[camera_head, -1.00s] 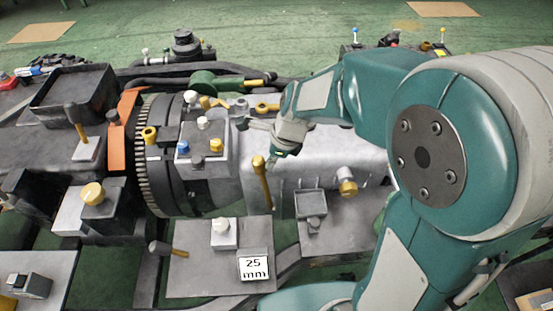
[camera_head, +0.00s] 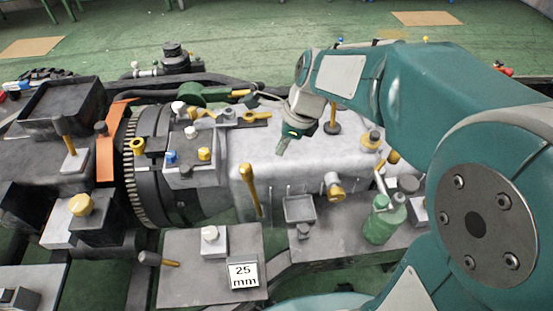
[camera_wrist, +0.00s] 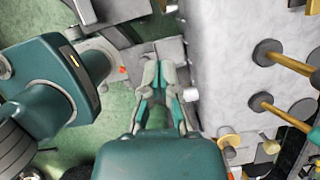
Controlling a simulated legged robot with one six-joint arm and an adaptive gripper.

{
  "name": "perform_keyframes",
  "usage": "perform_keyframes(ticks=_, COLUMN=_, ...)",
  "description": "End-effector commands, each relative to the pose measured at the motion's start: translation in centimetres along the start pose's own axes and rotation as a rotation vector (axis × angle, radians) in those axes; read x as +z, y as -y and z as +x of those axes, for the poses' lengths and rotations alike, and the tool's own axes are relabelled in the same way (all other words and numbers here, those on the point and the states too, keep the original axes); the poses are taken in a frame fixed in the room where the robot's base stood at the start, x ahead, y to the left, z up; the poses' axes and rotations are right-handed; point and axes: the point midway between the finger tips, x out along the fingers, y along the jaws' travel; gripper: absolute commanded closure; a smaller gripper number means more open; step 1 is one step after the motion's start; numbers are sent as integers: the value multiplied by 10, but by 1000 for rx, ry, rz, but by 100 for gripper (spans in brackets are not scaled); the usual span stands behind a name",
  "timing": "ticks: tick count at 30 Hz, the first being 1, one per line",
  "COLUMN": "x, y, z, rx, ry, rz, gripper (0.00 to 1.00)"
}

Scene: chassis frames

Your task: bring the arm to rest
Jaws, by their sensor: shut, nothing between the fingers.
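My gripper (camera_head: 283,146) hangs from the wrist of my teal and grey arm, over the grey metal housing in the middle of the head view. It is small there and its fingers point downward. In the wrist view my gripper (camera_wrist: 163,75) shows from above, its two grey and teal fingers close together with nothing between them. My arm comes in from the right of the head view, elbow bent, and hides part of the far right side.
The grey housing (camera_head: 290,170) carries upright yellow-handled tools, such as one at its front (camera_head: 250,188). A green bottle (camera_head: 385,218) stands near my arm at right. A toothed ring (camera_head: 133,170) and a dark tray (camera_head: 62,108) are at left. The green floor behind is mostly open.

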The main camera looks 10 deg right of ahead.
Motion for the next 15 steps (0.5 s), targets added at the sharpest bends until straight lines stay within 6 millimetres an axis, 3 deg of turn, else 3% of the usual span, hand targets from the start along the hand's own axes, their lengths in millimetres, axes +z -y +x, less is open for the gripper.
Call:
perform_keyframes(ticks=6, x=2, y=0, z=-18, rx=0, ry=1, rz=0, gripper=100)
perform_keyframes(ticks=15, x=1, y=0, z=-19, rx=1, ry=2, rz=0, gripper=100)
